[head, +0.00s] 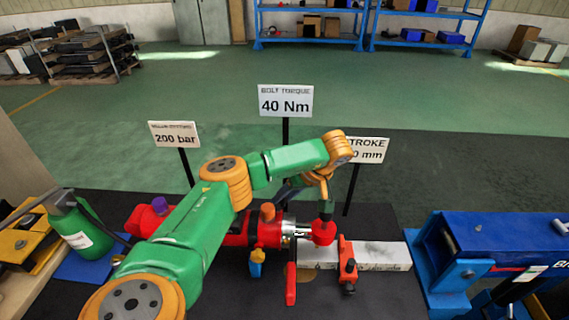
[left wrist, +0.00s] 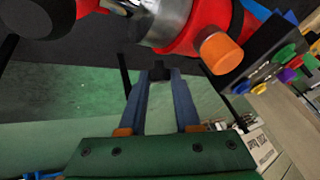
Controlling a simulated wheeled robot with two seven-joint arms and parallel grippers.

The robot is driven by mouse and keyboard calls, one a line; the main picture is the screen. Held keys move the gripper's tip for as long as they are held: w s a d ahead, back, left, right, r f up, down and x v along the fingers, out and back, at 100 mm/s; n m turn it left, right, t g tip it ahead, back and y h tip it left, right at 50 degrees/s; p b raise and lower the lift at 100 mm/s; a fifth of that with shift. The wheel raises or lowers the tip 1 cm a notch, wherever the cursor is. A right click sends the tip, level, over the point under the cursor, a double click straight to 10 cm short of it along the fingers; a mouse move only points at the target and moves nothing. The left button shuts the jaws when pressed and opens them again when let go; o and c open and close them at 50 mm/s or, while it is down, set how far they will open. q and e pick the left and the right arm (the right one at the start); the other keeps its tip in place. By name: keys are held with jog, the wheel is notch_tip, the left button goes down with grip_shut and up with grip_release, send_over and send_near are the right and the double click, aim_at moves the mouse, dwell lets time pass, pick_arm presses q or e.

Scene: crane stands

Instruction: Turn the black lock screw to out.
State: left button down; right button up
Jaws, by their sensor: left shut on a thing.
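The black lock screw (left wrist: 160,72) shows between my left gripper's fingertips in the left wrist view. My left gripper (left wrist: 160,80) is shut on it, with its two blue-grey fingers on either side. In the head view my green and orange left arm reaches across the bench, and the left gripper (head: 326,212) points down at the right end of the red cylinder (head: 235,238). The screw cannot be made out there. The cylinder lies on its side, with a bright metal part near its right end and an orange knob (head: 267,212) on top. My right gripper is not in view.
A red upright clamp (head: 348,265) and a pale bar (head: 385,256) lie right of the cylinder. A blue machine (head: 480,255) stands at the right and a green bottle (head: 80,230) at the left. Signs on posts, such as the 40 Nm sign (head: 286,101), stand behind.

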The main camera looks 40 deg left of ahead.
pick_arm(q)
jog(key=shift+w+f+n+g+y+b, duration=0.15)
jog(key=shift+n+g+y+b, duration=0.15)
jog(key=shift+n+g, duration=0.3)
jog(key=shift+d+f+n+g+b, duration=0.1)
jog(key=shift+f+n+g+b, duration=0.1)
jog(key=shift+n+g+b, duration=0.4)
jog(key=shift+b, duration=0.8)
jog(key=shift+r+n+g+b, duration=0.15)
jog(key=shift+n+g+b, duration=0.15)
jog(key=shift+n+b, duration=0.1)
jog(key=shift+r, duration=0.1)
jog(key=c, duration=0.6)
grip_release()
jog(key=shift+a, duration=0.2)
